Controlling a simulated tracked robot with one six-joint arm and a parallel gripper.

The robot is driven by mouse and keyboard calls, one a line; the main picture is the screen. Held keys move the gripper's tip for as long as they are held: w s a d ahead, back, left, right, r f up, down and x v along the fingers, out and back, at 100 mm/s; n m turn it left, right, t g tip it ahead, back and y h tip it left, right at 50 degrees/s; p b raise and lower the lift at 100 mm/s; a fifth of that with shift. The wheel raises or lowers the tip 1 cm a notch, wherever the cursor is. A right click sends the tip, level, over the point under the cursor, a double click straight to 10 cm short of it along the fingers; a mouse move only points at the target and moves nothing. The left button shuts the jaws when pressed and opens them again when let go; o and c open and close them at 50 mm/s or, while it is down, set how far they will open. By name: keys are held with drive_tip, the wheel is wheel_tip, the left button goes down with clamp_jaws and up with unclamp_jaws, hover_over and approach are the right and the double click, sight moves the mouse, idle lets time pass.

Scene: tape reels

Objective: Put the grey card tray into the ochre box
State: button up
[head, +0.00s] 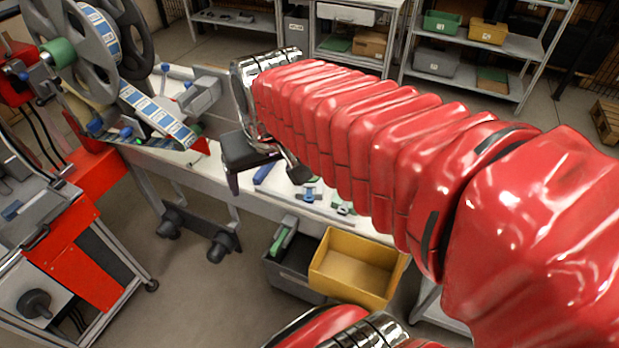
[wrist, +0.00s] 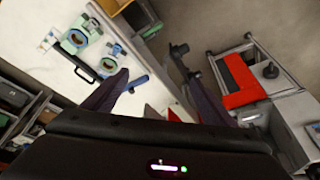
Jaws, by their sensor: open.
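The ochre box (head: 352,268) stands low in front of the workbench, open at the top; its inside looks empty. Part of it seems to show at the top edge of the wrist view (wrist: 110,6). I cannot pick out the grey card tray for certain in either view; my red-sleeved arm hides part of the bench. My gripper (head: 265,181) hangs over the bench, left of and beyond the ochre box.
A dark grey box (head: 291,268) holding a green item stands left of the ochre box. The workbench (wrist: 60,15) carries small blue and green holders (wrist: 75,42) and a blue cylinder (wrist: 138,83). A reel machine (head: 100,50) and a red-topped cart (head: 75,245) stand left. Shelves line the back.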

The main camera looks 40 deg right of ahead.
drive_tip(key=shift+o, duration=1.1)
drive_tip(key=w+d+f+m+g, duration=0.2)
drive_tip(key=w+d+f, duration=0.2)
drive_tip(key=w+d, duration=0.5)
drive_tip(key=shift+d+f+m, duration=0.15)
drive_tip(key=shift+f+m, duration=0.05)
drive_tip(key=shift+m, duration=0.2)
drive_tip(key=w+d+f+m+g, duration=0.2)
drive_tip(key=w+d+f, duration=0.3)
drive_tip(key=d+f, duration=0.4)
drive_tip(key=shift+w+d+m+y, duration=0.2)
drive_tip(key=shift+d+m+y, duration=0.1)
drive_tip(key=shift+d, duration=0.5)
drive_tip(key=shift+f, duration=0.1)
wheel_tip(320, 180, down, 8)
drive_tip(key=shift+f, duration=0.25)
drive_tip(key=shift+f, duration=0.1)
drive_tip(key=shift+s+d+f, duration=0.1)
drive_tip(key=shift+f, duration=1.15)
drive_tip(key=shift+d+f, duration=0.1)
drive_tip(key=shift+f, duration=1.15)
drive_tip(key=shift+c, duration=0.5)
